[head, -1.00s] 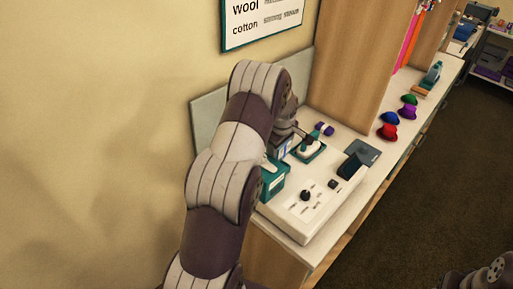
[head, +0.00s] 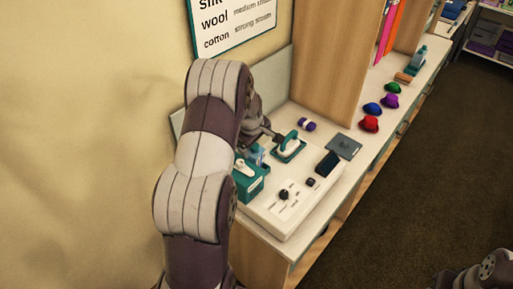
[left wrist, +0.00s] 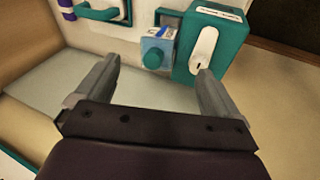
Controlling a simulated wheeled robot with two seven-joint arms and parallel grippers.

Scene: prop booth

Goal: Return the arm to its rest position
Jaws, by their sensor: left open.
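My left arm (head: 195,200) rises from the bottom of the head view and bends over at the wall. My left gripper (head: 270,134) is at its far end, small and partly hidden, above the back of the counter by a teal-and-white iron-like tool (head: 289,144). In the left wrist view my left gripper (left wrist: 157,80) is open, with nothing between its fingers. Beyond the fingertips are a small blue-and-white box with a round teal knob (left wrist: 155,50) and a teal box with a white lever (left wrist: 201,50). My right gripper does not show.
A white control panel (head: 270,210) with dark knobs sits on the counter. A purple roll (head: 306,125), a grey plate (head: 343,146) and several coloured hats (head: 370,124) lie farther right. A wooden partition (head: 335,60) and the wall stand close to my arm.

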